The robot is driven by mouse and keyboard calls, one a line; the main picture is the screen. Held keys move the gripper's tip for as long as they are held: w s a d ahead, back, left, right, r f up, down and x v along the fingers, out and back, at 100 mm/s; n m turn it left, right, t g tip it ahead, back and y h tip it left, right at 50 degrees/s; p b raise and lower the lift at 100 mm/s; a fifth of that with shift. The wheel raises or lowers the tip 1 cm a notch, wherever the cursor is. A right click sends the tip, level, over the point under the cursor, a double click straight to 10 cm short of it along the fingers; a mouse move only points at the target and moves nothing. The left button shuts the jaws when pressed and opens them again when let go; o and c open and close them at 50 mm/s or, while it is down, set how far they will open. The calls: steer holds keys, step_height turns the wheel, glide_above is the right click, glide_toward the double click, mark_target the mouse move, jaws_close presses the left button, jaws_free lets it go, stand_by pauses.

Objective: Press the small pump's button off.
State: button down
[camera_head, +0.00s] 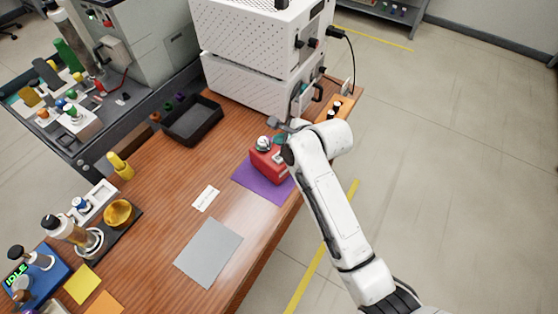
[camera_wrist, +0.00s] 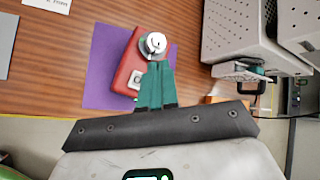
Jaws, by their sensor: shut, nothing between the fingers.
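The small pump is a red box (camera_head: 262,163) with a round silver-white head on top. It sits on a purple mat (camera_head: 250,184) near the table's right edge. The pump (camera_wrist: 124,76) also shows in the wrist view, with its round head (camera_wrist: 153,43) and a small pale button or switch (camera_wrist: 136,79) on its top face. My gripper (camera_wrist: 157,64) has its teal fingers together and empty. They overlap the pump in that view, beside the button and just below the round head. I cannot tell whether they touch it. In the head view, my wrist partly hides the pump.
A white perforated machine (camera_head: 250,85) stands behind the pump, with an orange block (camera_head: 343,107) holding dark-capped vials beside it. A black tray (camera_head: 192,121) lies to the left. A grey sheet (camera_head: 208,252) and a white label (camera_head: 205,198) lie on otherwise clear wood nearby.

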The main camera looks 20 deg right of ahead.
mark_target(277, 155)
step_height(277, 155, down, 3)
steer(key=shift+r+b, duration=0.1)
steer(key=shift+b, duration=0.95)
steer(key=shift+f, duration=1)
steer(key=shift+f, duration=0.15)
steer(key=shift+f, duration=0.25)
steer(key=shift+f+b, duration=0.6)
steer(key=shift+f, duration=0.3)
stand_by(1.1)
steer(key=shift+r, duration=0.2)
steer(key=shift+r+p, duration=1.15)
steer(key=shift+p, duration=0.25)
step_height(277, 155, up, 5)
steer(key=p, duration=0.5)
